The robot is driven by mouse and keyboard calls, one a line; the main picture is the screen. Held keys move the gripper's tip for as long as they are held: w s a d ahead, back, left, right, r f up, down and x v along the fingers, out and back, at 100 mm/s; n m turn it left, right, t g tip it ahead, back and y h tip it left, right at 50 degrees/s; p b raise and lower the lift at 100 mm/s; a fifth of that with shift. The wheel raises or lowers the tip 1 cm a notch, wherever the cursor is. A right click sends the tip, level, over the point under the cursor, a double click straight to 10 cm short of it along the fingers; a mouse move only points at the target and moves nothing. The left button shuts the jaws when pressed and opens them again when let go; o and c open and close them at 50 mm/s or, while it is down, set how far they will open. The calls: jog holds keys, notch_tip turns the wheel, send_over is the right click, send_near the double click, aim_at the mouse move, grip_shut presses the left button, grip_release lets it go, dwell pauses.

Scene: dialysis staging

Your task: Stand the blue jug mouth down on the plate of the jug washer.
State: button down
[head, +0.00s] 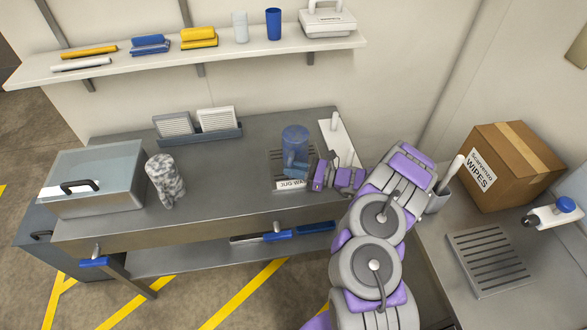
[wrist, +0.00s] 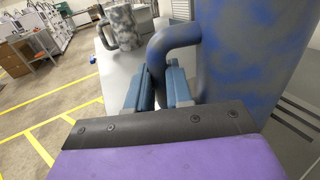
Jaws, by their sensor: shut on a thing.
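The blue mottled jug (head: 295,138) is upright on its axis over the slotted plate of the jug washer (head: 277,158), whose label is partly hidden. I cannot tell whether its mouth faces up or down, or whether it touches the plate. My gripper (head: 306,170) is at the jug's near right side. In the wrist view the jug's body (wrist: 250,50) fills the right, and my gripper (wrist: 160,88) is shut on its curved handle (wrist: 165,42). The jug's ends are out of that view.
A grey mottled jug (head: 165,182) stands left on the steel bench (head: 222,188), beside a metal box (head: 95,178). A card holder (head: 200,130) is at the back. The bench middle is clear.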

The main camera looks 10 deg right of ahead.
jog(key=shift+f, duration=0.3)
jog(key=c, duration=0.9)
grip_release()
jog(key=shift+c, duration=0.2)
jog(key=p+v, duration=0.2)
jog(key=v, duration=1)
